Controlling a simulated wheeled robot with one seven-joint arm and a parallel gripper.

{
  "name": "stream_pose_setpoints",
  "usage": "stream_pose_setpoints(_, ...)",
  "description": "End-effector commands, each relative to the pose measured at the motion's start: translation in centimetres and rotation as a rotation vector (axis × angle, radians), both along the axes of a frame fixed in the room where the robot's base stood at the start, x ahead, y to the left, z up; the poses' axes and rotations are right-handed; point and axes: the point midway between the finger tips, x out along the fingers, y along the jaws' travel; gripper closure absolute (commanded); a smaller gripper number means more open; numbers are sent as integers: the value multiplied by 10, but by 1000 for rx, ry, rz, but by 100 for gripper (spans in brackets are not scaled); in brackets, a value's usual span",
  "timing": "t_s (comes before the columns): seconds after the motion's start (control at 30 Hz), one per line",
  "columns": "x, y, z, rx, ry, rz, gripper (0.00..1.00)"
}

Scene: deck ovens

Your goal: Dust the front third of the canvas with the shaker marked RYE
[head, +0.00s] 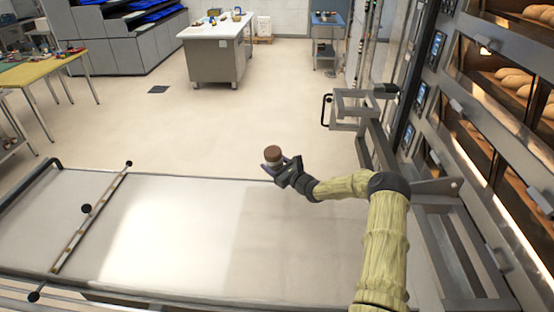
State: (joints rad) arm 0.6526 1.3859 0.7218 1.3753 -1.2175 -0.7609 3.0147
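My gripper (283,166) is shut on a small shaker (273,155) with a brown top and a paler body. The shaker looks about upright. Any marking on it is too small to read. My gripper holds it over the far edge of the pale canvas (290,240), right of the middle; its height above the canvas is hard to tell. A bright whitish area covers the canvas left of the middle, with a straight border against the greyer part on the right. I cannot tell whether it is flour or light.
A bar with black knobs (92,215) crosses the canvas at the left. Deck ovens with bread (515,85) and a metal frame (365,125) stand at the right. A white-topped bench (215,45), a yellow table (40,70) and a blue-topped stand (328,20) are beyond open floor.

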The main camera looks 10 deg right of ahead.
Motion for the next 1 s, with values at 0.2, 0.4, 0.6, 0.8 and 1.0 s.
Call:
stream_pose_setpoints(0.2,-2,3,3,66,36,-2,73)
stream_pose_setpoints(0.4,-4,6,-2,122,69,-5,73)
stream_pose_setpoints(0.6,-5,8,3,167,94,-4,73)
stream_pose_setpoints(0.8,-6,8,7,180,102,-3,73)
stream_pose_setpoints(1.0,-6,8,7,179,101,-3,73)
